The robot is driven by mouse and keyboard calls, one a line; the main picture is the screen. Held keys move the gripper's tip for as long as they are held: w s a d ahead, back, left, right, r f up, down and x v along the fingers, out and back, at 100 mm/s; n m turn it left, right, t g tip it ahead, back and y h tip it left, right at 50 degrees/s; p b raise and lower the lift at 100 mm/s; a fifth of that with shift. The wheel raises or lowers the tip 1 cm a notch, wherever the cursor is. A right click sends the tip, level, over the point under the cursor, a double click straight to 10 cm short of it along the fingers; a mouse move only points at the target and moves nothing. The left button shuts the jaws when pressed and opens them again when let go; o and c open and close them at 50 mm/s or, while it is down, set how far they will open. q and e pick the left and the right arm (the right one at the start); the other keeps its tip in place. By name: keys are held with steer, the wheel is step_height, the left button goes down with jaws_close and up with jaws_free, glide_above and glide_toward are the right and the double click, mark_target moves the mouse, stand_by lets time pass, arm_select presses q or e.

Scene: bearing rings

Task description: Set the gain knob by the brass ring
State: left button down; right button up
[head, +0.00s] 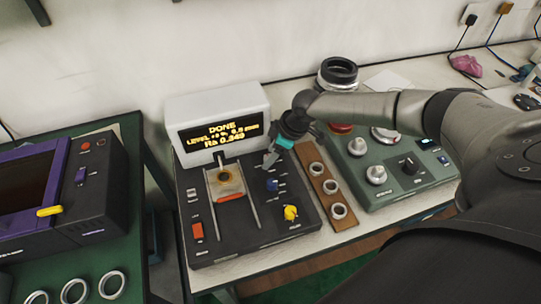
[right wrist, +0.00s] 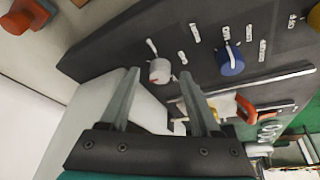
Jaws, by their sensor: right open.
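My right gripper (head: 268,161) is open and points down at the upper right of the black instrument panel. In the right wrist view, a grey knob with a red mark (right wrist: 160,71) lies just beyond the two open fingertips (right wrist: 160,85), with nothing held. A blue knob (head: 272,185) sits below it, also in the right wrist view (right wrist: 230,60), and a yellow knob (head: 290,213) is lower. The knob labels are too small to read. A brassy round piece (head: 224,176) sits in the panel's central fixture; I cannot tell surely if it is the brass ring. My left gripper is not in view.
The white display (head: 220,125) reads DONE and Ra 0.349. A wooden strip (head: 323,178) with 3 greyish rings stands to the right, beside a green box (head: 405,182) with several knobs. A dark purple-framed instrument (head: 85,190) and loose rings (head: 75,291) are at left.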

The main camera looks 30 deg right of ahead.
steer(key=shift+f, duration=0.25)
steer(key=shift+c, duration=0.4)
jaws_close()
